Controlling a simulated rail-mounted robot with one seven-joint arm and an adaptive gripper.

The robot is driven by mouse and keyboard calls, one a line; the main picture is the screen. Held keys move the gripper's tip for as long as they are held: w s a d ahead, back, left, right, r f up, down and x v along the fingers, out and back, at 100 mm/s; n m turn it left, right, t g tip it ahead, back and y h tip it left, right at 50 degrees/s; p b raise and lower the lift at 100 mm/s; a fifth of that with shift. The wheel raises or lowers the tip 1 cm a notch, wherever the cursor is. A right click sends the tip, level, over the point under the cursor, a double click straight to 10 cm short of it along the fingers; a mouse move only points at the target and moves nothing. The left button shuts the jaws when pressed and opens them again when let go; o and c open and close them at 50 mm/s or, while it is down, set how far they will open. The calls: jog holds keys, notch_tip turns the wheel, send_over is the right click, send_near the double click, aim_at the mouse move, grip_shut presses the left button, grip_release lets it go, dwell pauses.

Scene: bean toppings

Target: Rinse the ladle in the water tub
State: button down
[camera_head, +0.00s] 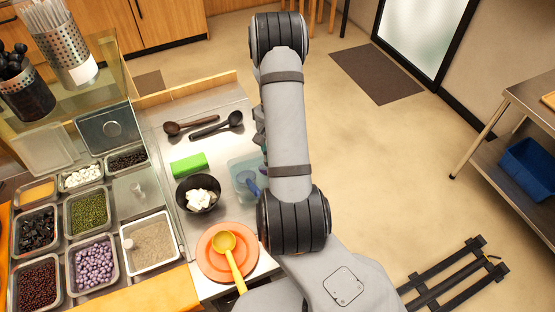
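A translucent pale-blue tub (236,164), which looks like the water tub, stands on the metal counter beside my arm, which covers its right side. A dark blue piece (249,183) shows in or at the tub; it may be part of a ladle, but I cannot tell. A yellow ladle (225,242) lies on an orange plate (210,266), its handle towards the front. A black ladle (234,119) and a brown spoon (173,128) lie at the back of the counter. My gripper (259,132) is mostly hidden behind my arm; its fingers and anything in them cannot be made out.
A black bowl with white pieces (184,195) and a green block (188,164) stand left of the tub. Topping trays (120,256) fill the left side. Utensil holders (66,58) stand at the back left. The floor right of my arm is mostly clear.

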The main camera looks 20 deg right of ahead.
jog(key=shift+s+a+f+t+b, duration=0.1)
jog(key=shift+s+f+t+b, duration=0.25)
jog(key=shift+f+b, duration=0.6)
jog(key=shift+s+a+f+t+b, duration=0.1)
jog(key=shift+s+f+t+b, duration=0.25)
jog(key=shift+b, duration=1.05)
jog(key=shift+s+f+t+b, duration=0.3)
jog(key=shift+t+b, duration=0.1)
jog(key=shift+b, duration=0.75)
jog(key=shift+d, duration=0.1)
